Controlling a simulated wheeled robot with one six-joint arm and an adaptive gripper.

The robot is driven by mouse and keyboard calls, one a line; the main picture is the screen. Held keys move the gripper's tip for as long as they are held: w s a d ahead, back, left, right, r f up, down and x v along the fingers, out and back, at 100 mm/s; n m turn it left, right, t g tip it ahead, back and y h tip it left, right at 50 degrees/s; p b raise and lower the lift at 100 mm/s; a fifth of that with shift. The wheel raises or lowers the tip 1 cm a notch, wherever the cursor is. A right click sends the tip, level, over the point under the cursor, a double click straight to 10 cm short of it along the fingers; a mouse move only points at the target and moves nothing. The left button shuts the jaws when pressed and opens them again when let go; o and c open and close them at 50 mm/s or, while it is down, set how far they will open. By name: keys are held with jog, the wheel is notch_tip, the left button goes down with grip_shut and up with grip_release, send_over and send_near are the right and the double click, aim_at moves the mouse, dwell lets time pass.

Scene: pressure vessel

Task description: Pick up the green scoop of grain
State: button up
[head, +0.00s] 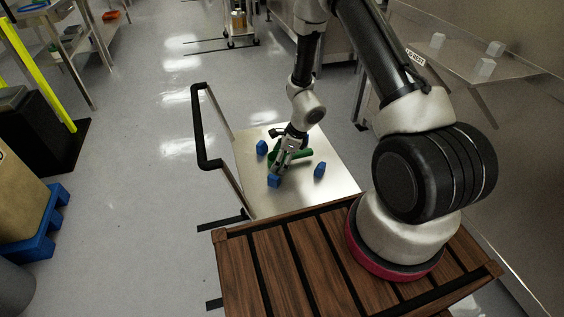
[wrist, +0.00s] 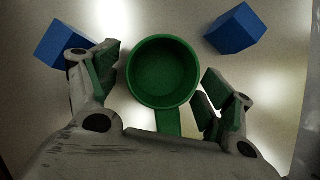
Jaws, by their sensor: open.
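The green scoop (head: 302,153) is on the steel cart top in the head view, partly hidden by my gripper (head: 281,168). In the wrist view the scoop (wrist: 162,72) is seen from above, with its round cup between my fingers and its handle running down toward the palm. Its inside looks plain dark green, and I cannot make out grain in it. My gripper (wrist: 160,78) is open, with one finger on either side of the scoop. The left finger is close to the cup wall; I cannot tell whether it touches. A gap shows at the right finger.
Blue blocks stand around the scoop on the cart top (head: 345,185): one behind it (head: 262,147), one in front (head: 274,181), one to the right (head: 320,170). A black cart handle (head: 197,125) rises at the left. Open floor (head: 150,170) lies left of the cart.

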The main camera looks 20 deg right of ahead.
jog(key=c, duration=1.2)
